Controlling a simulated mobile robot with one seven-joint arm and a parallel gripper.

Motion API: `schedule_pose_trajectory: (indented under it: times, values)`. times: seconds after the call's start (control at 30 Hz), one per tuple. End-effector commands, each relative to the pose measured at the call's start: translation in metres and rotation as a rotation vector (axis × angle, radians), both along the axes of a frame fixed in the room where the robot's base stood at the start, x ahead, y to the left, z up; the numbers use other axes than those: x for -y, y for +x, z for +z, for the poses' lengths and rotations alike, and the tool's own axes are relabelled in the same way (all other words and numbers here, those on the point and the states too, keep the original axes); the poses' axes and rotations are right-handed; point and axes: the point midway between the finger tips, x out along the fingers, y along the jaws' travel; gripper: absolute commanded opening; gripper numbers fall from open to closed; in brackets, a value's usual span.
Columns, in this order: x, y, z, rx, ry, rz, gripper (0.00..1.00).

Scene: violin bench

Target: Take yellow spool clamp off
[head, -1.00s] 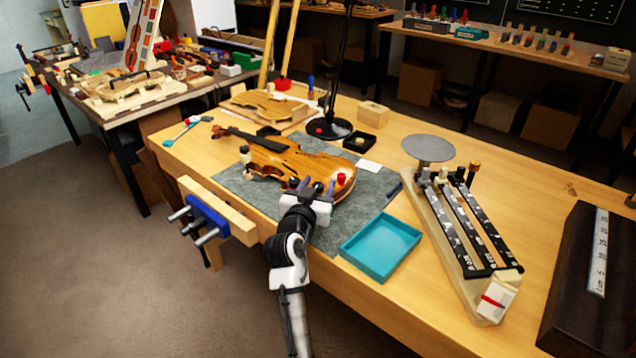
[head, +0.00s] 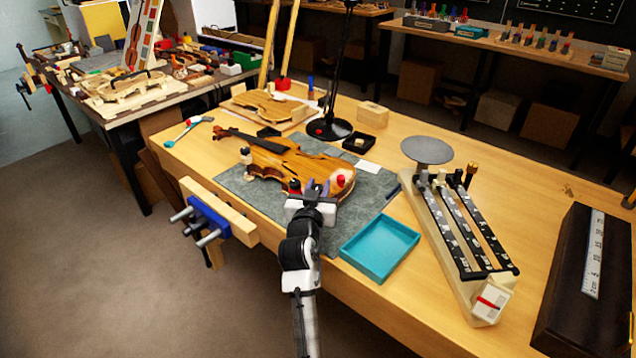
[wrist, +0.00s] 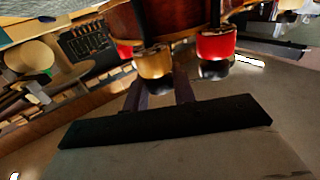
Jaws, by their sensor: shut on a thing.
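The violin body (head: 285,160) lies on a grey mat (head: 380,187) with spool clamps around its edge. My gripper (head: 317,187) is at the violin's near edge. In the wrist view, the yellow spool clamp (wrist: 153,63) sits between the fingertips of my gripper (wrist: 160,80), which is shut on it. The clamp still stands at the violin's edge. A red spool clamp (wrist: 216,43) is close to its right, and another red one is partly hidden to its left. In the head view my gripper hides the yellow clamp; red clamps (head: 341,181) show on both sides.
A teal tray (head: 380,247) sits right of my gripper, with an empty floor. A blue vise (head: 207,218) is on the bench's front edge to the left.

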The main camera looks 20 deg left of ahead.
Motion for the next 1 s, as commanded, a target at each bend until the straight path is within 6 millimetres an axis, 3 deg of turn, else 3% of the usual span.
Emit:
schedule_pose_trajectory:
  times: [0.5, 1.0]
  values:
    - [0.0, 0.0001, 0.0008, -0.007, -0.002, 0.23, 0.03]
    - [-0.0006, -0.0011, 0.0002, 0.002, 0.003, 0.28, 0.03]
